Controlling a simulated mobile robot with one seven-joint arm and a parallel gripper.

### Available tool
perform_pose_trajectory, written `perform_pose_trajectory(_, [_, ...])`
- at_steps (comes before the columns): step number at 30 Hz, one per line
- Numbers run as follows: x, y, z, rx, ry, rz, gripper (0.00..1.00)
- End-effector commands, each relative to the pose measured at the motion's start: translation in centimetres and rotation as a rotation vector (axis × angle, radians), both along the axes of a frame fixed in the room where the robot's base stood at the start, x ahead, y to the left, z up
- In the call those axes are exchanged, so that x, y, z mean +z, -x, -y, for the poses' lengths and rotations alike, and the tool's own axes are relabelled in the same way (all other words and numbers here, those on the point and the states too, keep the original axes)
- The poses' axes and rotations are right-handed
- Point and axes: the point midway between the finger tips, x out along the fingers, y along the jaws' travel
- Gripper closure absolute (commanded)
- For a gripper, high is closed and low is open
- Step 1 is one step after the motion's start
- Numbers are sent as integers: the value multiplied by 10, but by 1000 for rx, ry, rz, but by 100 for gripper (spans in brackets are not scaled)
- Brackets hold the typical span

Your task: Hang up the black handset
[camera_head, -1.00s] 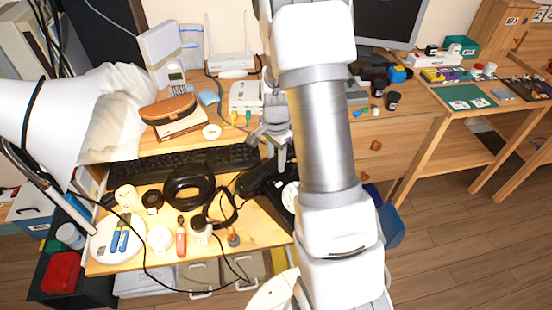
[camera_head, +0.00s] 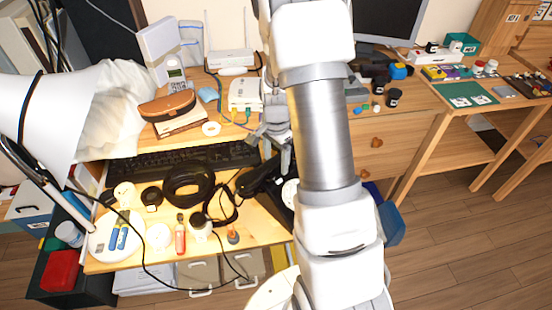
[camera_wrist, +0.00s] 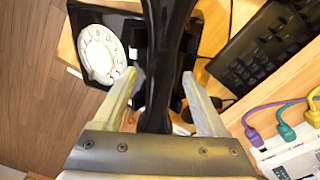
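The black handset (camera_head: 255,178) is at the middle right of the lower desk in the head view. My gripper (camera_head: 277,155) also shows in the head view, partly hidden by my arm. The black phone base with its white rotary dial (camera_wrist: 101,54) lies left of the handset in the wrist view. In the head view my arm covers most of the base and only part of the dial (camera_head: 290,191) shows.
A black keyboard (camera_head: 180,160) lies behind the handset. A black ring-shaped coil (camera_head: 188,186) and loose black cord lie to its left. A white box with coloured cables (camera_wrist: 288,155) is at lower right in the wrist view. Small items crowd the desk's front.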

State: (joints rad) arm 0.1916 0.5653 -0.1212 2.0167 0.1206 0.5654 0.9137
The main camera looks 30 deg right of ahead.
Motion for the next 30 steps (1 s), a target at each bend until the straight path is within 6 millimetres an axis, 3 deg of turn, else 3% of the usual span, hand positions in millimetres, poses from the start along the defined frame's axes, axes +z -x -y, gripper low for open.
perform_pose_trajectory(7, [3,0,0,0,0,0,26])
perform_pose_trajectory(11, [20,-1,0,1,1,3,26])
perform_pose_trajectory(24, [126,0,0,2,1,3,26])
perform_pose_trajectory(30, [160,0,0,0,0,3,26])
